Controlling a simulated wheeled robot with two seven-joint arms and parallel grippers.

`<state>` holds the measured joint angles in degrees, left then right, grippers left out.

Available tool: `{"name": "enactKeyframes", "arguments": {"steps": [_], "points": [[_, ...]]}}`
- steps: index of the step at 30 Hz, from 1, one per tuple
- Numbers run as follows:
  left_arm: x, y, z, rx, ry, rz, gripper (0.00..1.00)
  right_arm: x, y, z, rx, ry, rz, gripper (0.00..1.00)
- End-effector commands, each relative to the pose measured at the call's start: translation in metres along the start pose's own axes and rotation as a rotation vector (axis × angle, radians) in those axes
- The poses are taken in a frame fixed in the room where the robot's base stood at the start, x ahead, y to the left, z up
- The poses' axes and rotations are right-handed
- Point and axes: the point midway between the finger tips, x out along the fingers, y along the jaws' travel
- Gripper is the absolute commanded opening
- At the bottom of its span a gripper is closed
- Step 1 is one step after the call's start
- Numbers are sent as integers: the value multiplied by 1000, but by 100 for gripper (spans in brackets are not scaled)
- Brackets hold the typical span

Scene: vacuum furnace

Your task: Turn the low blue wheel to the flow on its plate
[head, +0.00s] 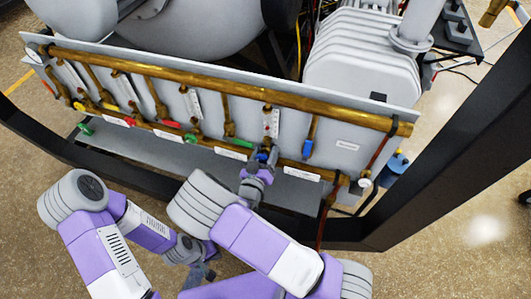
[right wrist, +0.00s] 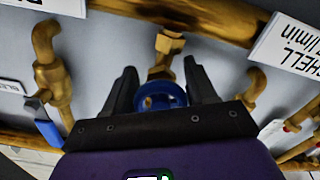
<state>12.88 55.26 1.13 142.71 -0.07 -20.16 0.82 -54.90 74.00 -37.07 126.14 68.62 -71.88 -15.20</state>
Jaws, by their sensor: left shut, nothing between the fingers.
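The low blue wheel (head: 262,155) is on a brass valve at the lower pipe of the panel, partly hidden by my right gripper (head: 261,165). In the right wrist view the blue wheel (right wrist: 160,97) sits between the two black fingers of my right gripper (right wrist: 161,75). These fingers are spread apart, one on each side of the wheel; I cannot tell whether they touch it. A flow plate (right wrist: 290,45) with "SHELL" and "l/min" shows at the upper right there, upside down. My left gripper (head: 199,274) is shut and empty, low over the floor, away from the panel.
Red and green handles (head: 191,138) and white labels (head: 231,153) line the lower pipe to the left. A thick brass pipe (head: 220,88) crosses above. A dark frame beam (head: 440,150) slants at right.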

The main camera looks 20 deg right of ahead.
Motion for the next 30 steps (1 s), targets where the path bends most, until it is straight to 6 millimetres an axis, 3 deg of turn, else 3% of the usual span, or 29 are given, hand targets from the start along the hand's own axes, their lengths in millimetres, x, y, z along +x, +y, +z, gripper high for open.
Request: {"name": "enactKeyframes", "arguments": {"steps": [11, 21, 30], "points": [[-1, 0, 0, 0, 0, 0, 0, -5, 0, -1, 1, 1, 0, 61], [-8, 3, 0, 0, 0, 0, 0, -59, 0, -1, 0, 1, -3, 61], [-9, 3, 0, 0, 0, 0, 0, -76, 0, 0, 0, 0, 1, 61]]}}
